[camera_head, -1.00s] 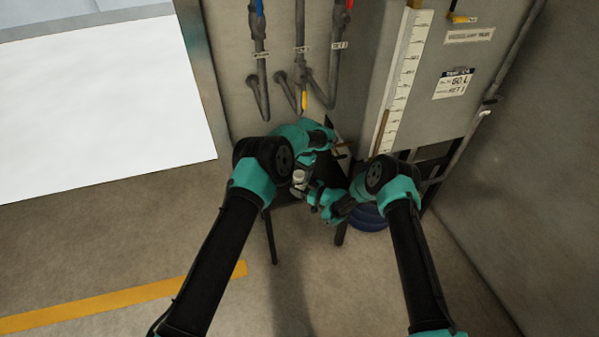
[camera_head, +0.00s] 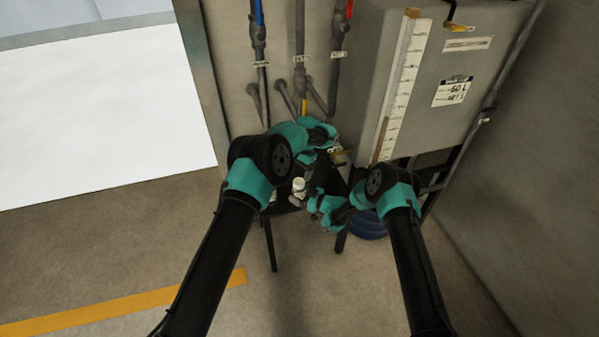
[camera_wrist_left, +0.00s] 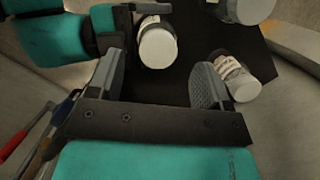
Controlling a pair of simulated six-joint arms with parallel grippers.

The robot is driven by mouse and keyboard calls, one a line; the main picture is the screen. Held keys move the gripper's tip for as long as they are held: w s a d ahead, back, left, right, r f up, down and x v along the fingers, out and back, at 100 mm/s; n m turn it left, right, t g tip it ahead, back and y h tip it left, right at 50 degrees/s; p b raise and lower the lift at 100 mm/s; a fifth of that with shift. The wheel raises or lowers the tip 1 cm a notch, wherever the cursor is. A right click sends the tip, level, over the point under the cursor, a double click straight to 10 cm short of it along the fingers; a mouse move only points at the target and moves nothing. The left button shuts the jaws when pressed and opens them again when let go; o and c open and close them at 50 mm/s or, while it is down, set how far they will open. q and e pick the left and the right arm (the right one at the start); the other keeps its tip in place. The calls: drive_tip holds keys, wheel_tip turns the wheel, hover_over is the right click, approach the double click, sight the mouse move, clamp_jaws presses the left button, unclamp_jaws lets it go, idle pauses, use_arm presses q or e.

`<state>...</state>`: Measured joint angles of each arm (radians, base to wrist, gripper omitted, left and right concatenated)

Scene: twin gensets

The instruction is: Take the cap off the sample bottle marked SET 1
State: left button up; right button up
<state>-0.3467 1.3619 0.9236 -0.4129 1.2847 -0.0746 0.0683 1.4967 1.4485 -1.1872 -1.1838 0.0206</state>
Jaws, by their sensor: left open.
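A white-capped bottle (camera_wrist_left: 157,43) sits ahead of my left gripper in the left wrist view, just beyond the gap between its fingers. My left gripper (camera_wrist_left: 157,85) is open and empty. A white bottle (camera_head: 298,186) also shows in the head view, between my arms. My right gripper (camera_wrist_left: 137,12) is beside the capped bottle, with a dark finger at its far side; its grip is unclear. A second labelled bottle (camera_wrist_left: 232,76) is beside my left gripper's right finger. I cannot read which bottle is marked SET 1.
The bottles are over a small black stand (camera_wrist_left: 185,80). Another grey-white container (camera_wrist_left: 248,8) is at the top right of the wrist view. A grey tank (camera_head: 455,60) with a scale, wall pipes (camera_head: 299,60) and a blue drum (camera_head: 368,224) are close by.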

drive_tip(key=shift+o, duration=1.2)
drive_tip(key=v, duration=1.7)
drive_tip(key=shift+d, duration=0.2)
drive_tip(key=shift+s, duration=0.1)
